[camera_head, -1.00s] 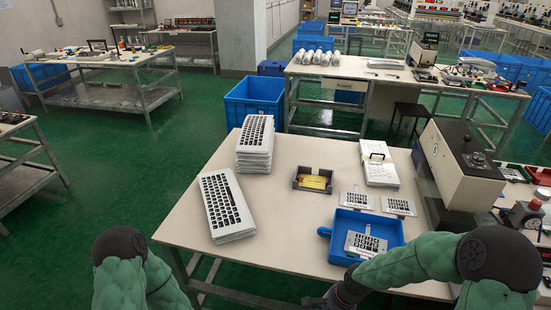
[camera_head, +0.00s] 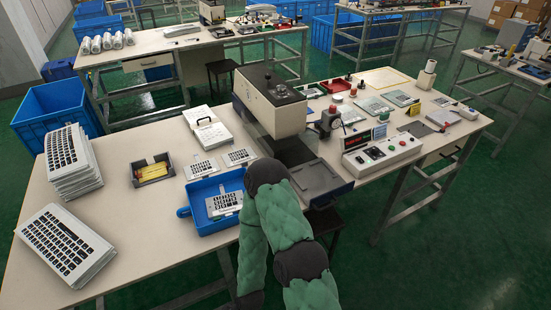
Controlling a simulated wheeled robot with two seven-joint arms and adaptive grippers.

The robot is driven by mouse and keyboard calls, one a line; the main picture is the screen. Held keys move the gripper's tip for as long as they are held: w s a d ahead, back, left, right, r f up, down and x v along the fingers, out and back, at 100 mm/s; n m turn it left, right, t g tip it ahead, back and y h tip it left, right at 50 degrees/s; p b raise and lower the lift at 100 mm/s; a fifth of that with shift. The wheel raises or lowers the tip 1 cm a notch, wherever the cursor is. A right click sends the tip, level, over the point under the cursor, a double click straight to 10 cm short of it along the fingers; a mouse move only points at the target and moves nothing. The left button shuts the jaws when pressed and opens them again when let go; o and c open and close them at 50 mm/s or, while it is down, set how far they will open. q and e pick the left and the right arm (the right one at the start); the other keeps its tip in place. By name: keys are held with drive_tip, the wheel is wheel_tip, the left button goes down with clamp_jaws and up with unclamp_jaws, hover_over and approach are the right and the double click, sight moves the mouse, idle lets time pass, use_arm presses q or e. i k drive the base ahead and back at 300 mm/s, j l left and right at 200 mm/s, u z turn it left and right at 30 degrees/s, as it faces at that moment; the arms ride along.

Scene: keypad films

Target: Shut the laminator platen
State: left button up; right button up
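The laminator (camera_head: 270,100) is a cream machine with a dark top, standing on the table near the middle of the camera_head view. A dark flat plate (camera_head: 320,180) lies uncovered at its front right, in line with its base. A dark gap shows between the machine's head and this plate. I cannot tell for sure which part is the platen. My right arm is bent in front of the machine, its elbow just left of the plate. Its forearm runs down to the lower edge, and its gripper fingers do not show. My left arm and gripper are out of view.
A blue tray (camera_head: 190,213) holding a keypad sheet (camera_head: 223,204) sits left of my elbow. Keypad stacks (camera_head: 64,243) stand at the left. A control box (camera_head: 382,154) with buttons and a red emergency knob (camera_head: 333,109) are right of the machine.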

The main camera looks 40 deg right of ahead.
sight(315, 181)
drive_tip(key=z, duration=1.95)
